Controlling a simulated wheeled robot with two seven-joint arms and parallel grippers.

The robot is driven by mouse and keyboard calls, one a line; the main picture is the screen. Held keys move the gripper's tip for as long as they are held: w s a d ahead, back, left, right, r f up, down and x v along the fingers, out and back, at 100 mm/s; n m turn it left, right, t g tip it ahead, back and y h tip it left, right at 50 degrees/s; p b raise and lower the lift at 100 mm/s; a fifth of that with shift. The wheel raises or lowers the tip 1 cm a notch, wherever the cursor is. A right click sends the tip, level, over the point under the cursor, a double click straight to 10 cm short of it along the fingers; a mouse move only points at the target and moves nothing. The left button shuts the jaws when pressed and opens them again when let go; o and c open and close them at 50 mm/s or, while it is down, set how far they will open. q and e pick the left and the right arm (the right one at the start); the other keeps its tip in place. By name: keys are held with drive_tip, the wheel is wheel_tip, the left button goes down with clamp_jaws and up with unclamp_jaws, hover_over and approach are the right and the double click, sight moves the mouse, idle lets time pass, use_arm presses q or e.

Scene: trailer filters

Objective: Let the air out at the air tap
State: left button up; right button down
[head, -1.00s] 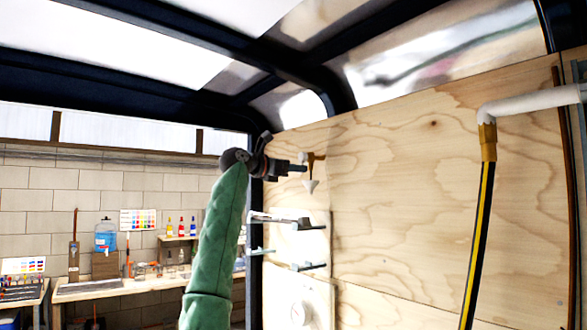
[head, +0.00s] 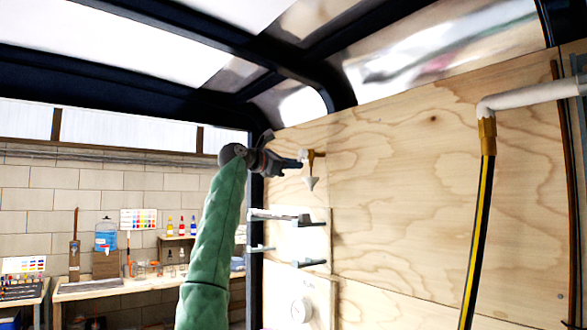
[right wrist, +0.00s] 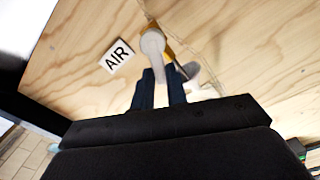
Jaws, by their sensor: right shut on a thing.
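The air tap (head: 310,160) is a small brass fitting on the plywood wall, with a pale cone-shaped tip (head: 309,183) pointing down. In the right wrist view, its pale rounded handle (right wrist: 153,44) stands between my fingertips, with a little brass (right wrist: 168,52) behind it. My right gripper (head: 299,164), at the end of the green-sleeved arm, reaches the tap from the left. In the right wrist view my right gripper (right wrist: 157,76) is shut on the handle. A white label reading AIR (right wrist: 117,56) is on the wood beside it. My left gripper is out of view.
A black and yellow hose (head: 479,230) hangs from a white pipe (head: 530,102) at right. A workbench (head: 150,286) stands at the back left.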

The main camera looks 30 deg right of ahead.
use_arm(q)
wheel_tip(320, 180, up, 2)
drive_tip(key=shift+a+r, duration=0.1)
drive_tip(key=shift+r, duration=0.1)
use_arm(e)
drive_tip(key=r+m, duration=0.1)
drive_tip(key=m, duration=0.3)
drive_tip(key=w+r+m, duration=0.1)
drive_tip(key=m, duration=0.3)
drive_tip(key=w+r+m, duration=0.1)
drive_tip(key=m, duration=0.3)
drive_tip(key=shift+a+m, duration=0.1)
drive_tip(key=shift+m, duration=0.2)
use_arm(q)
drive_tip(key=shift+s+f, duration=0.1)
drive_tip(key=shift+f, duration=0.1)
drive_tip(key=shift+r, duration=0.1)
use_arm(e)
drive_tip(key=c, duration=1.4)
unclamp_jaws()
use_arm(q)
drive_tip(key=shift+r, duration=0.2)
use_arm(e)
drive_tip(key=shift+r, duration=0.1)
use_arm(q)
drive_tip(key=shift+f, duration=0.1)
use_arm(e)
drive_tip(key=shift+a, duration=0.1)
